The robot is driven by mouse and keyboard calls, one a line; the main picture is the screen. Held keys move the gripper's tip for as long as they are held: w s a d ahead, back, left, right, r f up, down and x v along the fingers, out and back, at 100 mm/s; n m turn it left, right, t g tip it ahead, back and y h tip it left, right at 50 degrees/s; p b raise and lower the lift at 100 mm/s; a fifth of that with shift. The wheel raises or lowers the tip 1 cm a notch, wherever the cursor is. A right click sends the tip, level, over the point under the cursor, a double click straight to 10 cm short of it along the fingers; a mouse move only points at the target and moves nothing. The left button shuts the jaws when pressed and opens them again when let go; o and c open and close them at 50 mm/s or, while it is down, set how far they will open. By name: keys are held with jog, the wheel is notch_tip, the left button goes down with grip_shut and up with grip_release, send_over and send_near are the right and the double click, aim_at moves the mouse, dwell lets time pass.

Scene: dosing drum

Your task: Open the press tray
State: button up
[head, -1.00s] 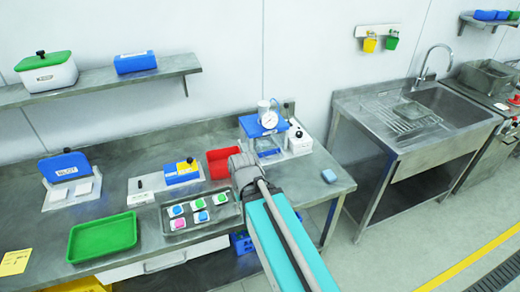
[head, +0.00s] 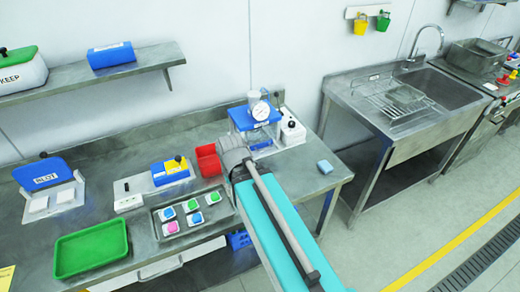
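The press (head: 243,119) with a blue top and a round dial gauge (head: 260,111) stands at the back right of the steel bench. A white box with a black knob (head: 291,129) stands at its right. I cannot make out a separate tray on the press; its lower front is partly hidden by my arm. My arm reaches in from the bottom right, and its grey joint shows just in front of the press. My gripper's fingers are not visible, so their opening and any contact are hidden.
A red bin (head: 208,160) stands left of my arm. A metal tray with several coloured pieces (head: 164,241), a green tray (head: 91,247) and a blue-lidded device (head: 43,173) are further left. A sink (head: 440,92) stands right.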

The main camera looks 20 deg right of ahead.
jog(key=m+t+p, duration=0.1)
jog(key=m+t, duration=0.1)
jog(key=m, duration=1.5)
send_near(258, 132)
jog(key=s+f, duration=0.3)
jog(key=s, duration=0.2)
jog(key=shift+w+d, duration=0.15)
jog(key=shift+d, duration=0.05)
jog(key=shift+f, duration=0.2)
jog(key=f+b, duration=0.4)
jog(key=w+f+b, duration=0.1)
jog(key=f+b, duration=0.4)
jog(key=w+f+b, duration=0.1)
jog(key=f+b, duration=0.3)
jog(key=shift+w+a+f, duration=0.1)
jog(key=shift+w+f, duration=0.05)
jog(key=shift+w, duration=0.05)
